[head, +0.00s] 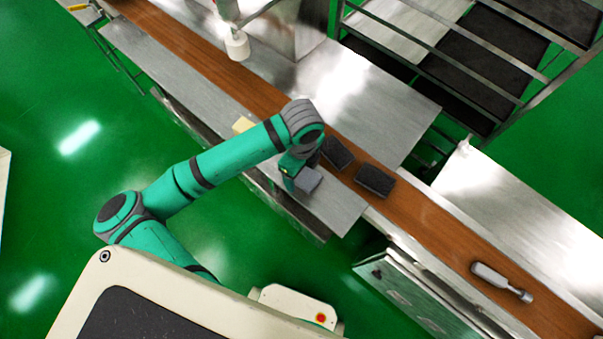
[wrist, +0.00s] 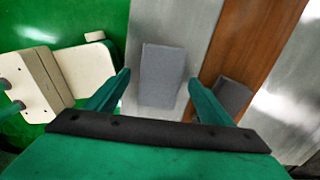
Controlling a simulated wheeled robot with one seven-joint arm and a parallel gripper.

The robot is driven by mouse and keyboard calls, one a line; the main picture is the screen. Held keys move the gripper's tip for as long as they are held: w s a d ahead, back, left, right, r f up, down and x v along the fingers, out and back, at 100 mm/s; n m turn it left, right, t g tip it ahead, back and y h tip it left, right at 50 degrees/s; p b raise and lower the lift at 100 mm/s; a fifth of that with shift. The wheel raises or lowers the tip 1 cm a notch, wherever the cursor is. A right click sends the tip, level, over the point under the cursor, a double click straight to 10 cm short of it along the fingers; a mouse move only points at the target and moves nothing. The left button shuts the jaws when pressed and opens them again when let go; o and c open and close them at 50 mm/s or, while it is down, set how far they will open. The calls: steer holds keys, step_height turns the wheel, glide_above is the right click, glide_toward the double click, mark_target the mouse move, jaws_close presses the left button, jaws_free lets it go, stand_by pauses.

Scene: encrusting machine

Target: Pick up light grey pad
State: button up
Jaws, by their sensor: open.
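The light grey pad (head: 308,180) lies on the metal side table next to the brown belt. In the wrist view the pad (wrist: 162,75) is a grey rectangular block in the middle, ahead of and between my fingers. My gripper (wrist: 160,90) is open, with one green finger toward each side of the pad and nothing held. In the head view my gripper (head: 296,172) is right at the pad and partly hides it. I cannot tell whether the fingers touch the pad.
Two dark pads (head: 375,180) (head: 338,152) lie on the brown conveyor belt (head: 430,215) beside the metal table (head: 335,208). A grey bottle-like object (head: 500,281) lies farther down the belt. A rack with dark trays (head: 480,55) stands at upper right. Green floor is free at left.

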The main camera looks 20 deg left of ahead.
steer(key=shift+f, duration=0.1)
steer(key=c, duration=1.1)
